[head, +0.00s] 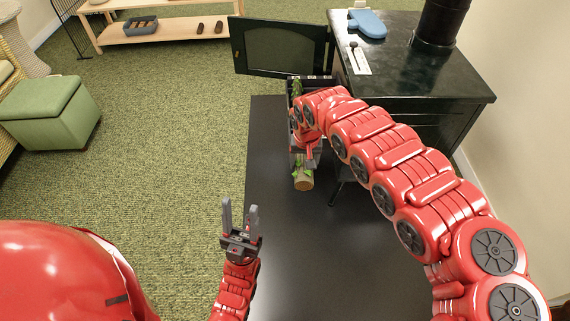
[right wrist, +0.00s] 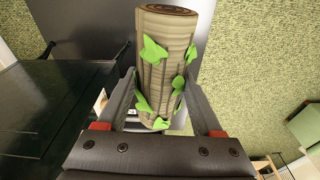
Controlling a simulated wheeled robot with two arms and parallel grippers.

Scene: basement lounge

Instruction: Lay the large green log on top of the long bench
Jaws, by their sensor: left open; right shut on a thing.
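The large log with green leaves (right wrist: 165,50) has light brown bark and fills the middle of the right wrist view. Its cut end also shows in the head view (head: 303,183), above the dark floor plate. My right gripper (right wrist: 160,78) is shut on the log, with a finger on either side. My right arm hides much of the log in the head view. The long bench (head: 150,37) is low, pale wood, at the far left back. My left gripper (head: 240,212) is open and empty, over the left edge of the dark plate.
A dark stove (head: 415,75) with an open door (head: 280,50) stands at the back right; a blue item (head: 368,23) lies on top. A green ottoman (head: 50,112) stands left. The carpet between is clear.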

